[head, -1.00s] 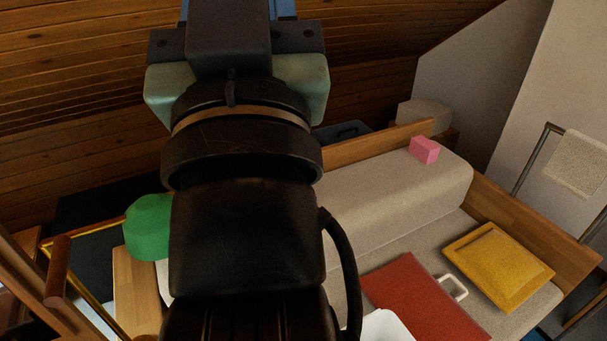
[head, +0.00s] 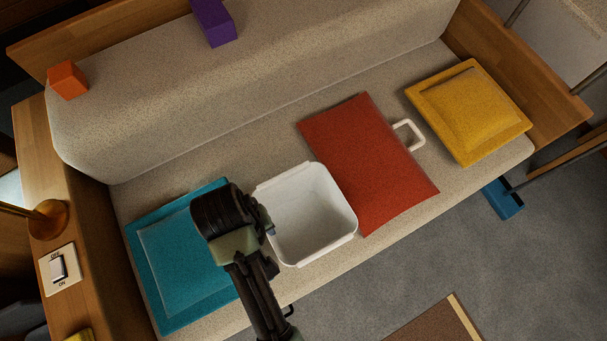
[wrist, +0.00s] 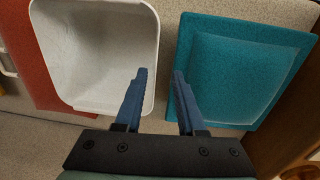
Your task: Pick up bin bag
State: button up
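I cannot make out a bin bag in either current view. A white open bin (head: 303,210) sits on the sofa seat between a red cushion and a teal cushion. It looks empty, and it also shows at the upper left of the wrist view (wrist: 88,50). My gripper (wrist: 160,72) is open and empty, with its two blue fingers apart. The left finger overlaps the bin's near edge in the picture, and the right finger overlaps the teal cushion's edge. In the head view my arm partly hides the teal cushion and the fingers.
The teal cushion (head: 180,265), red cushion (head: 365,165) with a white handle-like loop (head: 409,134), and yellow cushion (head: 470,112) lie on the sofa seat. Orange (head: 68,80) and purple (head: 213,22) blocks sit on the backrest. A switch (head: 58,268) and brass lamp base (head: 47,219) are on the left armrest.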

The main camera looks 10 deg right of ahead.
aim_at(271, 238)
jog(key=shift+w+d+f+b, duration=0.2)
jog(key=shift+f+b, duration=0.25)
jog(key=shift+f, duration=1.35)
jog(key=shift+w+d+f+b, duration=0.1)
jog(key=shift+d+f+b, duration=0.25)
jog(key=shift+f, duration=1.4)
jog(key=shift+w+d+f+b, duration=0.15)
jog(key=shift+f+b, duration=0.35)
jog(key=shift+f, duration=1.3)
grip_shut()
